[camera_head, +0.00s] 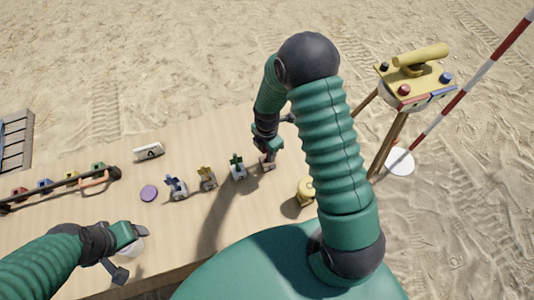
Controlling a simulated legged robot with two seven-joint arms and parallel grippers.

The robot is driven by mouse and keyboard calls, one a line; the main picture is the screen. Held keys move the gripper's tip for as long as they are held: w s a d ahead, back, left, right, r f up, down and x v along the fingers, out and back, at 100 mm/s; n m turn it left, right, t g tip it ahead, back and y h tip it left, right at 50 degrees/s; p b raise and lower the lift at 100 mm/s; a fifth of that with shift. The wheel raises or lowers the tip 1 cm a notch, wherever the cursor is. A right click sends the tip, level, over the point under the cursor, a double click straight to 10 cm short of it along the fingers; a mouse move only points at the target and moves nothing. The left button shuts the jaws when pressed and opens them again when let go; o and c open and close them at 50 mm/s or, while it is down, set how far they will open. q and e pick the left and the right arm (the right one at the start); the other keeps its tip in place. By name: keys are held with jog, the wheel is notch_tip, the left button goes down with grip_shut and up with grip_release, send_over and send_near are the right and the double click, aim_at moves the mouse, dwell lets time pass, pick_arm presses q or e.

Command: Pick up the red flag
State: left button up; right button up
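A row of small flags in grey stands is on the wooden table: a blue flag (176,184), a yellow flag (206,175) and a green flag (237,162). To the right of the green one is another small stand (268,163), directly below my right gripper (267,148). The gripper and arm cover what is on that stand, and no red flag can be clearly made out. The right gripper's fingers are too small and overlapped to read. My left gripper (128,247) is open over the table's front left, with a pale round thing (134,246) beneath or between its fingers.
A purple disc (149,193) and a white labelled box (149,151) lie left of the flags. A dark rack with coloured blocks (62,185) is at far left. A yellow object (306,190) stands near my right arm. A tripod instrument (415,85) and red-white pole (455,95) stand right.

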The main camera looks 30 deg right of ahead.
jog(key=shift+w, duration=0.1)
jog(key=c, duration=0.3)
grip_shut()
jog(key=shift+r, duration=0.15)
